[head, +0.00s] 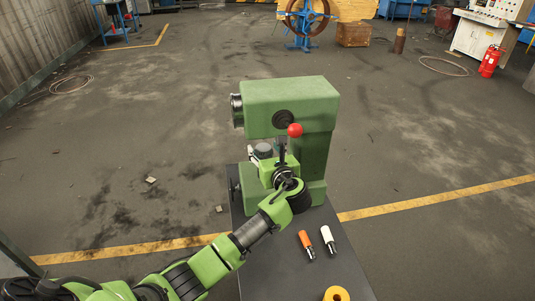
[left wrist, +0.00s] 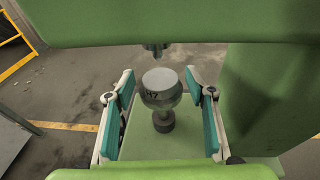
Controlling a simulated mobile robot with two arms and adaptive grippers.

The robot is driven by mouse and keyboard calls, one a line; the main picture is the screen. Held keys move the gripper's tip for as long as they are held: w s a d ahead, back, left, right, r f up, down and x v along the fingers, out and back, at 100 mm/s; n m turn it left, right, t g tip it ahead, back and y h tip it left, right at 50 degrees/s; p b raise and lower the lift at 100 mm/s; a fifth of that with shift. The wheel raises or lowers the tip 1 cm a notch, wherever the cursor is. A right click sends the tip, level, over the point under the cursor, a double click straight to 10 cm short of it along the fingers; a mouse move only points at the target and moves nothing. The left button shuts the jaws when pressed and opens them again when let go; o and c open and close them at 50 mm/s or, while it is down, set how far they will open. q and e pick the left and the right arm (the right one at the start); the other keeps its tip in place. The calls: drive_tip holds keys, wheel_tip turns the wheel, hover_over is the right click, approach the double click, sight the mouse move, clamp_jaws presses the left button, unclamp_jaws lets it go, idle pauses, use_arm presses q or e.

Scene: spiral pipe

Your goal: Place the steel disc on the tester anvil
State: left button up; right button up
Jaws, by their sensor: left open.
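The steel disc (left wrist: 160,83) is a thick grey round piece with dark marks on its side. In the left wrist view it sits flat on top of the narrower tester anvil (left wrist: 163,121), under the dark indenter tip (left wrist: 155,49), with a gap between disc and tip. My left gripper (left wrist: 160,76) is open, its teal-padded fingers on either side of the disc with clear space at both sides. In the head view the green tester (head: 288,100) stands on the dark table, and my left gripper (head: 265,158) reaches under its head. My right gripper is out of view.
On the dark table (head: 290,272) lie an orange-handled piece (head: 305,241), a white-handled piece (head: 328,237) and a yellow ring (head: 336,294). A red-knobbed lever (head: 295,130) stands close to my left gripper. The tester's column stands right of the anvil.

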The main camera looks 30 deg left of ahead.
use_arm(q)
drive_tip(key=b+v, duration=0.2)
drive_tip(key=v, duration=1)
